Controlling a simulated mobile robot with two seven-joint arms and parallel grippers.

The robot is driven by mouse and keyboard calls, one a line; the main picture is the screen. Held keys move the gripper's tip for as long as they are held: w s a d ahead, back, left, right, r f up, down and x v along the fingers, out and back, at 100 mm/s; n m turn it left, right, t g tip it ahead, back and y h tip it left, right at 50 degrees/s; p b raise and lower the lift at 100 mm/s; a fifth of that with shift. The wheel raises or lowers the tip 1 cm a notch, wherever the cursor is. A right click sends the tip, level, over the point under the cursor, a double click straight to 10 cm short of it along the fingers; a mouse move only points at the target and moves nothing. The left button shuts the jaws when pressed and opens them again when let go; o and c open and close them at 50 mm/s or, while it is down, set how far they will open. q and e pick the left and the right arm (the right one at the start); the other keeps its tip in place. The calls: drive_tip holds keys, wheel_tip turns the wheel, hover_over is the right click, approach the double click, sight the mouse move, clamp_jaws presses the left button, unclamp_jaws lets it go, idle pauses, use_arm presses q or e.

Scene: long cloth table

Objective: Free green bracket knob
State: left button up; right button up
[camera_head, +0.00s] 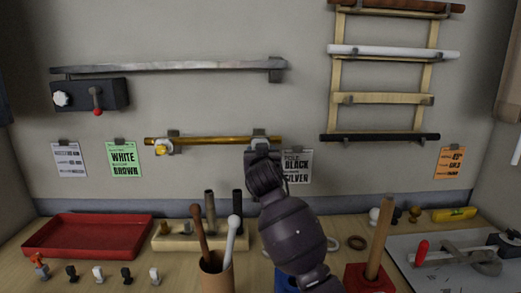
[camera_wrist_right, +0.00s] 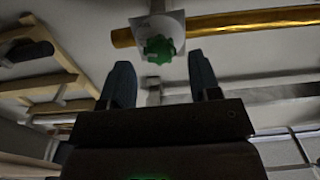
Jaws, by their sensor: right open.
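The green knob (camera_wrist_right: 159,48) sits on a pale wall bracket (camera_wrist_right: 155,22) at the end of a gold pole (camera_wrist_right: 240,24) in the right wrist view. My right gripper (camera_wrist_right: 160,63) is open, its two fingers on either side of and below the knob in the picture, with gaps visible and nothing held. In the head view my right arm reaches up to the right end of the gold pole (camera_head: 205,140) and hides the green knob. The other bracket, with a yellow knob (camera_head: 161,150), is at the pole's left end. My left gripper is not in view.
A grey bar (camera_head: 165,68) is on the wall above the pole. A wooden rack (camera_head: 430,70) holds poles at right. Below are a red tray (camera_head: 85,237), a cup with sticks (camera_head: 215,275), a red block with a wooden post (camera_head: 379,240), and small knobs.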

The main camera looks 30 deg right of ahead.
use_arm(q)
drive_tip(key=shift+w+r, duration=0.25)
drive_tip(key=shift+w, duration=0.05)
use_arm(e)
drive_tip(key=shift+x, duration=1.85)
drive_tip(key=c, duration=0.9)
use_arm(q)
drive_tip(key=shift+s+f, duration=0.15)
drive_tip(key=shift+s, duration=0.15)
